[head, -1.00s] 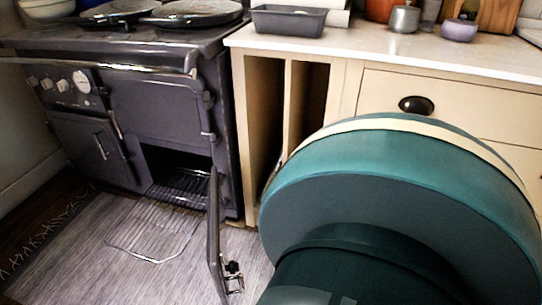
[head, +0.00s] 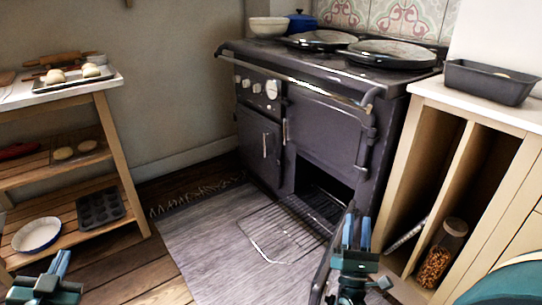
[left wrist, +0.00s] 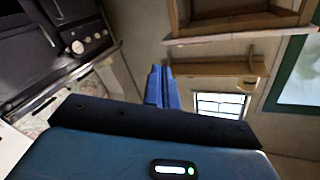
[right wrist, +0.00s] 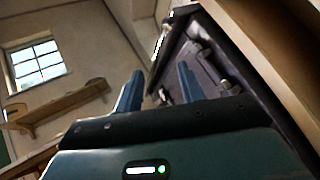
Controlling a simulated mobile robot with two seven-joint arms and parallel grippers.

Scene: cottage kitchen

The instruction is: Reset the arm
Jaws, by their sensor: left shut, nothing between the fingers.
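My left gripper (head: 60,265) is low at the left edge of the head view, in front of the wooden shelf unit. Its blue fingers are together with nothing between them, as the left wrist view (left wrist: 160,88) also shows. My right gripper (head: 356,235) points up in front of the stove's open lower oven. Its two blue fingers stand apart and empty; the right wrist view (right wrist: 158,90) shows the gap. My teal arm link fills the lower right corner of the head view.
The dark stove (head: 320,125) has its lower oven open, with its door (head: 322,265) swung out near my right gripper. A wire rack (head: 285,240) shows before the opening. A shelf unit (head: 125,165) stands left, a cream cabinet (head: 408,205) right. The rug (head: 200,235) between is mostly clear.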

